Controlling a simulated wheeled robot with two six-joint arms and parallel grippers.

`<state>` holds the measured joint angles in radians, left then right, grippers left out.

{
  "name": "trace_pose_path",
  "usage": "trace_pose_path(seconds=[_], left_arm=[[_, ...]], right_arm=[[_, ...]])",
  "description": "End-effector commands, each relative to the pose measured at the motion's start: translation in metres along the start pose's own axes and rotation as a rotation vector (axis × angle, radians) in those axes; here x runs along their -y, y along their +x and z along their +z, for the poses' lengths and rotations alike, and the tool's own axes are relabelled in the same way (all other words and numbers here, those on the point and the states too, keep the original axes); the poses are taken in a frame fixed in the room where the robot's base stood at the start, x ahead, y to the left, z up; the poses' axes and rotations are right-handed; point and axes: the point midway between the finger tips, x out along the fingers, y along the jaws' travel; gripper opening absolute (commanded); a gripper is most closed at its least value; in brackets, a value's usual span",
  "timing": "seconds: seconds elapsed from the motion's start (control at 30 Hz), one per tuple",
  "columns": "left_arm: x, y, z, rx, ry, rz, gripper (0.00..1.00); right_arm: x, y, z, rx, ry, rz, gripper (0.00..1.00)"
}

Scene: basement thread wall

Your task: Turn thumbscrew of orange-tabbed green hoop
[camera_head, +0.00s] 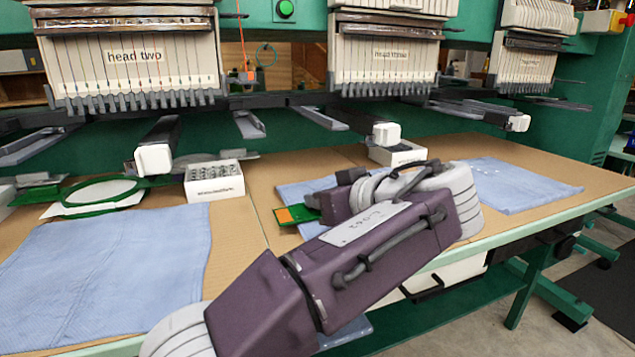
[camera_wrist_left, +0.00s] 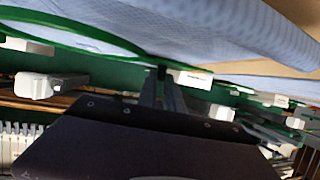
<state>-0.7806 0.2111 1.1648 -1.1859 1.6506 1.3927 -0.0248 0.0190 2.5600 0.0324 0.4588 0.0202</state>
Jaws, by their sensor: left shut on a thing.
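The orange-tabbed green hoop (camera_head: 303,213) shows only in part in the head view, on the blue cloth, with its orange tab (camera_head: 284,216) facing left. My left arm and wrist cover the rest of it. In the left wrist view a green hoop rim (camera_wrist_left: 85,32) curves across the top. My left gripper (camera_wrist_left: 163,82) is at that rim, its fingers shut on a small dark piece, seemingly the thumbscrew (camera_wrist_left: 161,71). In the head view the left gripper (camera_head: 315,200) is mostly hidden by my wrist. My right gripper is out of view.
A second green hoop (camera_head: 98,190) lies at the left by a blue cloth (camera_head: 105,275). A white box (camera_head: 214,181) of small parts stands mid-table. Machine heads (camera_head: 130,60) and white-ended arms (camera_head: 153,159) overhang the back. Brown table shows bare (camera_head: 235,235) between the cloths.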

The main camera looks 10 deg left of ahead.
Motion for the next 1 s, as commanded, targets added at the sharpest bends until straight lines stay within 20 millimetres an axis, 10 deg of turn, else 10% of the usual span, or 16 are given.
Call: trace_pose_path(seconds=[0.4,1.0], left_arm=[[-0.005,0.0,-0.002,0.004,-0.085,-0.221,0.0],[-0.006,0.002,0.002,0.003,-0.109,-0.276,0.0]], right_arm=[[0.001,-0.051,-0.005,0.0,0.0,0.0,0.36],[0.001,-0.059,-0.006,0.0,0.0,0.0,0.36]])
